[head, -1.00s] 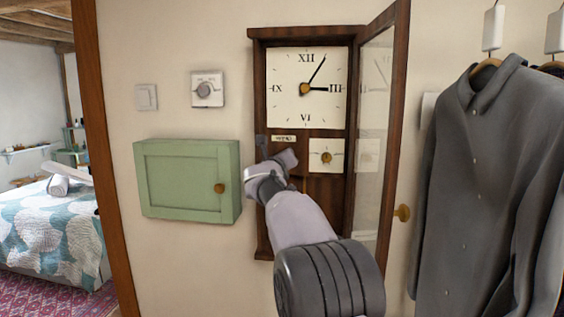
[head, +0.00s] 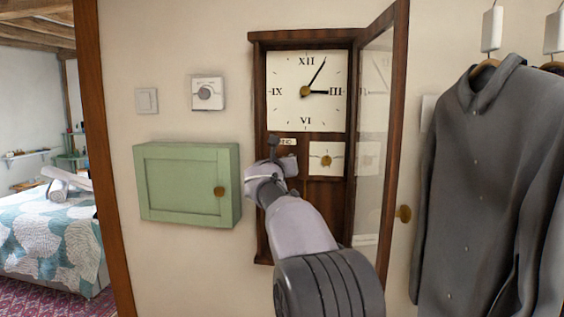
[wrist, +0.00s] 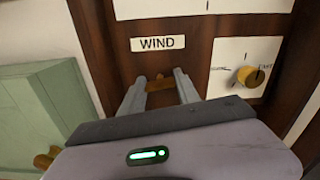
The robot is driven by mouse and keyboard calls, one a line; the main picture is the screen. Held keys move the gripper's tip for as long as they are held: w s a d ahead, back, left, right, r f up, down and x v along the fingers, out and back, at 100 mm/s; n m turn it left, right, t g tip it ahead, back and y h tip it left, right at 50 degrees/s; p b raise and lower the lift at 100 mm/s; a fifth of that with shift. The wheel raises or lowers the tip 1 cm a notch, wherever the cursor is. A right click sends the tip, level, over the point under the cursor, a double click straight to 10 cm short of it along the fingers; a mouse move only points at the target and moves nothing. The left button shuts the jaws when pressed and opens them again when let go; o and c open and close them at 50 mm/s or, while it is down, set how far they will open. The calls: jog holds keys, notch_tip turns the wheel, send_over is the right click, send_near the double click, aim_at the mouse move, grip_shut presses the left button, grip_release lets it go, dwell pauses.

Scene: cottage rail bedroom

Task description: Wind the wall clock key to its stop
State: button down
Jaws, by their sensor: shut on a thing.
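The wall clock (head: 306,92) hangs on the wall in a dark wooden case with its glass door (head: 374,140) swung open to the right. Its white dial has Roman numerals and two dark hands. My gripper (head: 279,160) is at the lower left of the case, partly over the WIND label (head: 288,141). In the wrist view the brass winding key (wrist: 160,84) sits just below the label, between my gripper's fingertips (wrist: 159,86), which are shut on it. The key is hidden in the head view, and its turn angle is hard to judge.
A small white dial with a brass knob (head: 326,160) is right of my gripper. A green wall cabinet (head: 185,180) is close on the left, below a thermostat (head: 207,92) and switch (head: 147,100). Grey coats (head: 480,190) hang right of the open door.

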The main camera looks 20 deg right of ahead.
jog(key=c, duration=0.9)
grip_release()
jog(key=b+v, duration=0.2)
jog(key=v, duration=1.5)
jog(key=shift+s+a, duration=0.15)
jog(key=shift+a, duration=0.05)
